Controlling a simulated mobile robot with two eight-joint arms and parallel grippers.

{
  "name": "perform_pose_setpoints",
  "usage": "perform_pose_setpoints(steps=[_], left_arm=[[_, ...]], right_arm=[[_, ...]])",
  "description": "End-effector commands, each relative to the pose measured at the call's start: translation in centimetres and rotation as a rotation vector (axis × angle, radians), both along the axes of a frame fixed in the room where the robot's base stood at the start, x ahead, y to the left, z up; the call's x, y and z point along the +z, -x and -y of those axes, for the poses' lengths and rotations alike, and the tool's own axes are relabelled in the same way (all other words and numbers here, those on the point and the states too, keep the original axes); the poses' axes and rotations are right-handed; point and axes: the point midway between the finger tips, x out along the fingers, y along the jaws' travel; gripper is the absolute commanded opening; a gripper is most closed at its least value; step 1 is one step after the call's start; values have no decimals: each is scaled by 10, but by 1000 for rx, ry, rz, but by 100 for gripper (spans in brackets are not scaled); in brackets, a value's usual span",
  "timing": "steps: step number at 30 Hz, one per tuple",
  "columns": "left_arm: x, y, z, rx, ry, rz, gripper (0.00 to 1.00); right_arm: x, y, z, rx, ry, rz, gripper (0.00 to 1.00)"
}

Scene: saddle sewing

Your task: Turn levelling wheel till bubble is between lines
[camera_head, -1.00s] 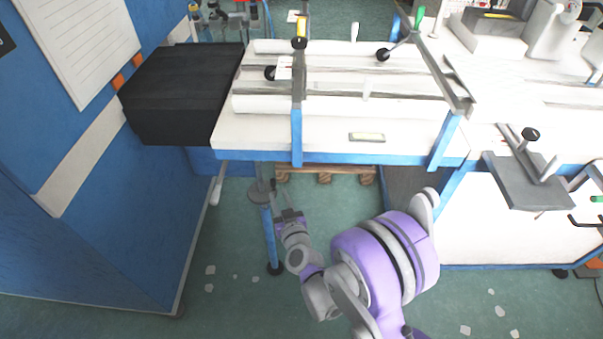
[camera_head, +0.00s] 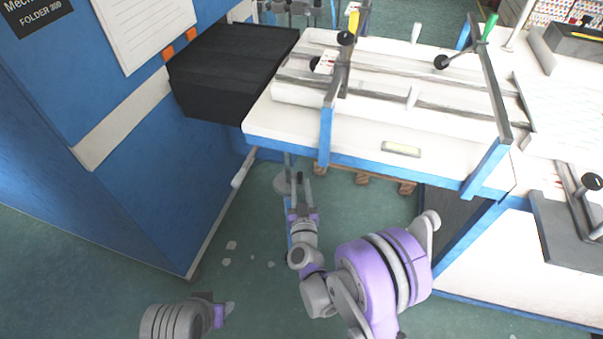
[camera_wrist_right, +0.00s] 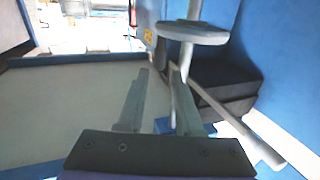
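The levelling wheel (camera_head: 284,184) is a grey disc on a post under the table's front left corner. In the right wrist view the wheel (camera_wrist_right: 192,33) is up and ahead, beyond the fingertips. The level vial (camera_head: 401,149) is a small pale strip on the table's front; its bubble and lines are too small to read. My right gripper (camera_head: 300,190) is just in front of the wheel. In the wrist view its two fingers (camera_wrist_right: 160,70) stand apart with nothing between them. My left gripper (camera_head: 222,309) is low at the left, its fingers unclear.
The white table (camera_head: 345,132) has a blue front edge above my right gripper. A black box (camera_head: 228,75) adjoins its left side, by a blue cabinet wall (camera_head: 120,190). A slim grey rod (camera_head: 243,168) slants beside the wheel.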

Motion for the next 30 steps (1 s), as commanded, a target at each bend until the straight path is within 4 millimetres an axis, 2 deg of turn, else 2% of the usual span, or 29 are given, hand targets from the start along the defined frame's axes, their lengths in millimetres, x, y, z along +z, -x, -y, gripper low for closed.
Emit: perform_pose_setpoints(steps=[3, 9, 20, 21, 27, 30], left_arm=[[-2, 0, 0, 0, 0, 0, 50], [-3, 0, 0, 0, 0, -1, 50], [-4, -1, 0, 0, 0, -1, 50], [-4, -1, 0, 0, 0, -1, 50], [-4, -1, 0, 0, 0, -1, 50], [-4, -1, 0, 0, 0, -1, 50]], right_arm=[[-1, -23, 0, -2, 0, 0, 34], [0, -47, -1, 0, -1, -1, 34], [0, -54, -2, 0, -1, 0, 34], [0, -54, -2, 0, -1, 0, 33], [0, -53, -2, 0, -1, 0, 0], [0, -53, -2, 0, -1, 0, 0]])
